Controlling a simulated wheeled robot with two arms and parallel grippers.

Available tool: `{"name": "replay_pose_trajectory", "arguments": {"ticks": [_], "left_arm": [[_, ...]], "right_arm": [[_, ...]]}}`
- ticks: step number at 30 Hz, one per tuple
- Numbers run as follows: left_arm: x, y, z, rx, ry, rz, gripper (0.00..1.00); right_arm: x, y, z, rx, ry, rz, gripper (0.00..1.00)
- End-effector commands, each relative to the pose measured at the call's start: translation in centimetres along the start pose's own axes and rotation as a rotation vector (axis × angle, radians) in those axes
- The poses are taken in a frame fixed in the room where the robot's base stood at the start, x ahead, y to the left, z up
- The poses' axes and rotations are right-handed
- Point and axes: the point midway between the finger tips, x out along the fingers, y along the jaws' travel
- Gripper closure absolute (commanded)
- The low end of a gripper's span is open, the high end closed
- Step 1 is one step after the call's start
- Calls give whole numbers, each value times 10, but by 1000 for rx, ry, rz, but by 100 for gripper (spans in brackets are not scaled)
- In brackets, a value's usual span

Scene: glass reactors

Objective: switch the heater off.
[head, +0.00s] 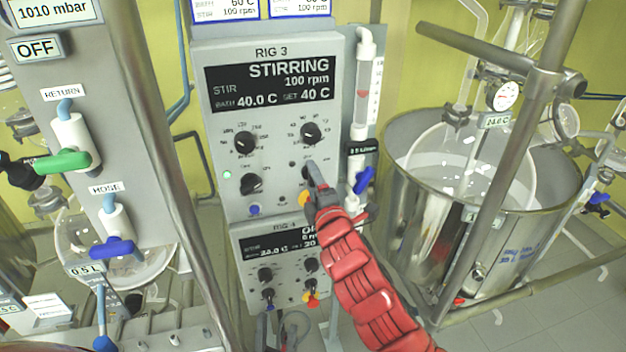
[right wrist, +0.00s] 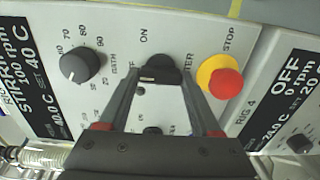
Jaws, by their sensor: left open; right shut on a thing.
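The RIG 3 control box (head: 222,130) faces me in the head view. Its screen (head: 270,82) reads STIRRING, 100 rpm, bath 40.0 C, set 40 C. My right gripper (head: 316,178) is at the right side of this panel. In the right wrist view, the right gripper (right wrist: 163,80) is shut on the black heater switch (right wrist: 160,66), one finger on each side. An ON label shows beside the switch; the rest of its lettering is partly covered by the fingers. My left gripper is not in view.
A yellow and red stop button (right wrist: 222,82) is close beside the right gripper. A bath dial (right wrist: 82,66) lies on the other side. The RIG 4 box (head: 245,282) is below, reading OFF. A steel bath (head: 415,225) stands to the right, behind a metal post.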

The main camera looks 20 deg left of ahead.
Motion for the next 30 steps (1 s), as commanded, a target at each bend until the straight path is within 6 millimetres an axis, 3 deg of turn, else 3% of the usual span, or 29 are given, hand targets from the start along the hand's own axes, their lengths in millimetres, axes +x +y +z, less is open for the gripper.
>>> {"name": "replay_pose_trajectory", "arguments": {"ticks": [8,9,13,23,30], "left_arm": [[0,0,0,0,0,0,50],[0,0,0,0,0,0,50],[0,0,0,0,0,0,50],[-1,0,0,0,0,0,50],[-9,0,2,0,0,0,50]], "right_arm": [[0,-2,0,-2,0,-3,91],[0,-2,0,-2,0,-3,28],[0,-1,0,-1,0,-2,5],[-1,0,0,-1,0,0,5],[-22,-2,1,-3,-1,2,5]]}}
